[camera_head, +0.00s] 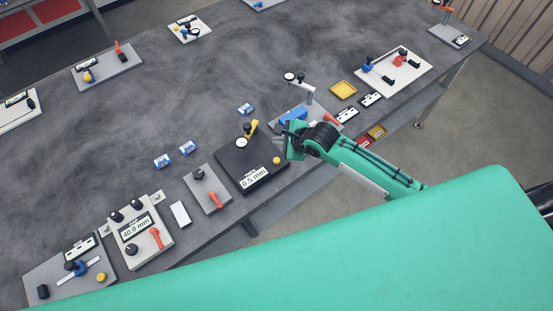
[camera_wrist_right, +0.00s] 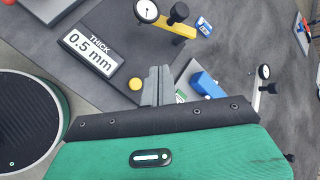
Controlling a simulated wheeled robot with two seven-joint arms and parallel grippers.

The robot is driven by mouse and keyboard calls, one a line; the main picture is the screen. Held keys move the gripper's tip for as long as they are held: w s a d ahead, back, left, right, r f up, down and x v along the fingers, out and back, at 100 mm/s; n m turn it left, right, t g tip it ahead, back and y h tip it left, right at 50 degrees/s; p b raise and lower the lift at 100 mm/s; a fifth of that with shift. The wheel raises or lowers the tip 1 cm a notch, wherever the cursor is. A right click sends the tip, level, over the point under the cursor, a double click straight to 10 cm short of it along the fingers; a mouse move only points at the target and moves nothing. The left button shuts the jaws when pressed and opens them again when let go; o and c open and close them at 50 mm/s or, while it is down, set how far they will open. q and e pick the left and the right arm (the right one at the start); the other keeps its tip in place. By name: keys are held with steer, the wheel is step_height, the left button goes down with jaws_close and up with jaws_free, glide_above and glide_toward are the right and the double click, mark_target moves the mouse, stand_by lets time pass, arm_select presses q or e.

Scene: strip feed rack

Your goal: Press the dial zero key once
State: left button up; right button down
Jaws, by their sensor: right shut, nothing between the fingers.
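The black thickness gauge base (camera_head: 238,173) carries a label reading 0.5 mm, a round white dial (camera_head: 242,143) and a yellow arm. A round yellow button (camera_head: 276,160), which looks like the dial zero key, sits at its right corner. In the right wrist view the button (camera_wrist_right: 135,84) lies just left of my right fingertips (camera_wrist_right: 160,72). The fingers are shut together and empty, apart from the button in the picture; their height above the base is unclear. In the head view my right gripper (camera_head: 288,145) is right of the button. My left gripper is not in view.
A blue block (camera_head: 293,116) on a grey plate lies close beyond my right gripper, with a small dial on a post (camera_head: 290,76) behind it. A grey plate with a red-orange lever (camera_head: 217,201) stands left of the gauge. The table's middle is mostly clear.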

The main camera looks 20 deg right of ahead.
steer(key=f, duration=0.1)
steer(key=b, duration=0.4)
glide_above(279, 162)
step_height(279, 162, down, 5)
steer(key=shift+d+f, duration=0.1)
steer(key=shift+f, duration=0.45)
steer(key=shift+f+b, duration=0.3)
steer(key=shift+f, duration=0.35)
steer(key=shift+f, duration=0.1)
stand_by(0.8)
steer(key=shift+f, duration=0.35)
